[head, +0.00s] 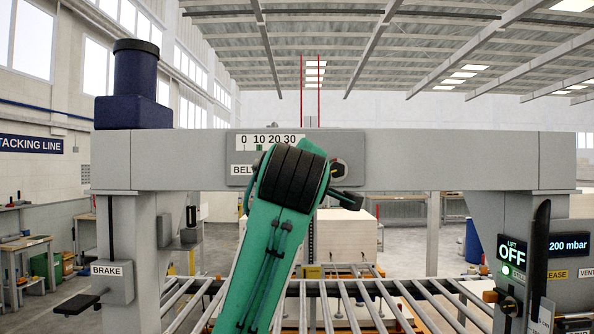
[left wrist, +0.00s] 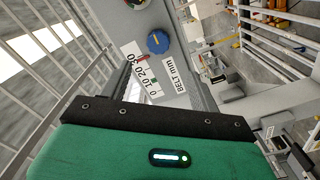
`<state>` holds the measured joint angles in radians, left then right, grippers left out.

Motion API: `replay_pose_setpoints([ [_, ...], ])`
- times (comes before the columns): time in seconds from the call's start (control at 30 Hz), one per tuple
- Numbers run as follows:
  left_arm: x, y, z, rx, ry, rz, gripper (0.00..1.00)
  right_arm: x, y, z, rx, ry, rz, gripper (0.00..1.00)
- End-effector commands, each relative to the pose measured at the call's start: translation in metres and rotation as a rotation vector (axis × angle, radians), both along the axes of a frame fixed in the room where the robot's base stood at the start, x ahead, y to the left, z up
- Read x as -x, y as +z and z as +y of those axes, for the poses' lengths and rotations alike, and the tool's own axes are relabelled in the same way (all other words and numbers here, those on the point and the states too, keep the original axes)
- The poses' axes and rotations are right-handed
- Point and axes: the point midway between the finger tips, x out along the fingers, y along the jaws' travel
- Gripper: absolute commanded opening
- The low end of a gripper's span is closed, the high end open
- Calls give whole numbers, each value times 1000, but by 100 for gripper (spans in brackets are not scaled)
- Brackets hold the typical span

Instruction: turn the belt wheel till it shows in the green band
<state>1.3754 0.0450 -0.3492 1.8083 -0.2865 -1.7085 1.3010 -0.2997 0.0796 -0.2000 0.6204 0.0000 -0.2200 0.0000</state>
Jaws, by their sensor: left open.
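In the left wrist view the belt wheel (left wrist: 157,42) is a blue round knob with a yellow mark, on a grey panel. Beside it is a white scale (left wrist: 143,74) from 0 to 30 over a BELT mm label (left wrist: 175,78). A red mark shows near the scale's 30 end and a green band near 10. In the head view the scale (head: 270,142) is on the gantry beam, and my green arm hides much of the panel. My left gripper (left wrist: 155,150) shows its green body close to the panel, apart from the wheel. My right gripper is out of view.
The grey gantry beam (head: 450,165) spans the view above a roller conveyor (head: 380,300). A BRAKE box (head: 113,280) with a black pedal is at left. A LIFT OFF panel (head: 512,258) and black lever (head: 538,250) stand at right.

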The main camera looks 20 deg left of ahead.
Motion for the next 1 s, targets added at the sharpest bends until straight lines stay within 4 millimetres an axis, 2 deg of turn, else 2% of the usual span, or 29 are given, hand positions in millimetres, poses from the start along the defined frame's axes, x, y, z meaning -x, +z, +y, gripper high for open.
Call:
replay_pose_setpoints([
  [0.07,3,6,1,7,1,-9,63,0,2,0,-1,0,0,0],
  [0.17,-4,7,3,7,4,-7,63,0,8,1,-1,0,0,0],
  [0.7,-97,9,30,4,4,-4,63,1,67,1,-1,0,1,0],
  [1.0,-125,6,37,5,2,-7,63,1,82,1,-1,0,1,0],
])
